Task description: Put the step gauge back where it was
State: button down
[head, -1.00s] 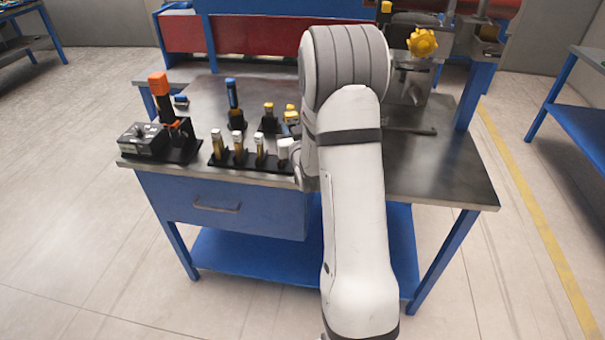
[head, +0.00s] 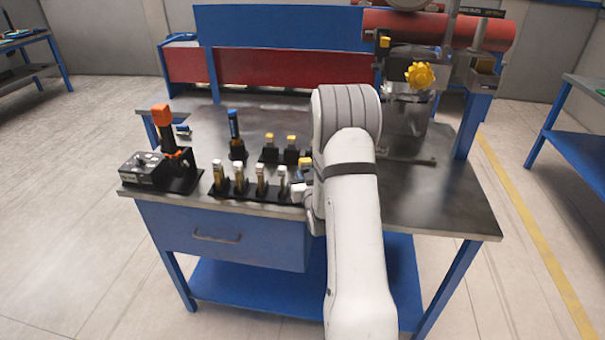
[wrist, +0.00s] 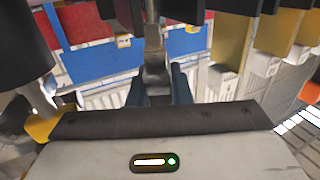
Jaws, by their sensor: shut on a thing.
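My gripper (wrist: 157,88) is shut on a narrow grey metal piece (wrist: 155,68) in the wrist view. It appears to be the step gauge, though only part of it shows. In the head view my arm's end is at the right end of a row of brass pieces with pale tops (head: 239,178) in a black stand. My fingers and the held piece are hidden there. In the wrist view brass-coloured blocks (wrist: 231,45) with white faces stand close on the right of the gripper. I cannot tell whether the held piece touches a holder.
An orange-topped tool (head: 161,115) and a grey box (head: 144,168) stand at the bench's left. A machine with a yellow knob (head: 420,75) is at the back right. The right bench top (head: 440,200) is clear.

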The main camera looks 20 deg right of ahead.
jog(key=shift+f, duration=0.25)
jog(key=c, duration=1.3)
grip_release()
jog(key=shift+r, duration=0.2)
jog(key=b+v, duration=0.3)
jog(key=v, duration=0.9)
jog(key=s+a+r+g+y, duration=0.1)
jog(key=s+a+r+g, duration=0.2)
jog(key=s+a+g, duration=0.2)
jog(key=s+a+r+n+g+y, duration=0.1)
jog(key=s+a+r+g, duration=0.2)
jog(key=s, duration=0.8)
jog(key=s+a+r+n+g+y, duration=0.1)
jog(key=s+a+r+g, duration=0.2)
jog(key=s+a+g, duration=0.3)
jog(key=shift+s+a+r+g+y, duration=0.1)
jog(key=shift+s+a+g+y, duration=0.1)
jog(key=shift+s+a, duration=0.35)
jog(key=shift+s+a+r+g+y, duration=0.1)
jog(key=shift+s+a+g+y, duration=0.1)
jog(key=shift+s+a, duration=0.35)
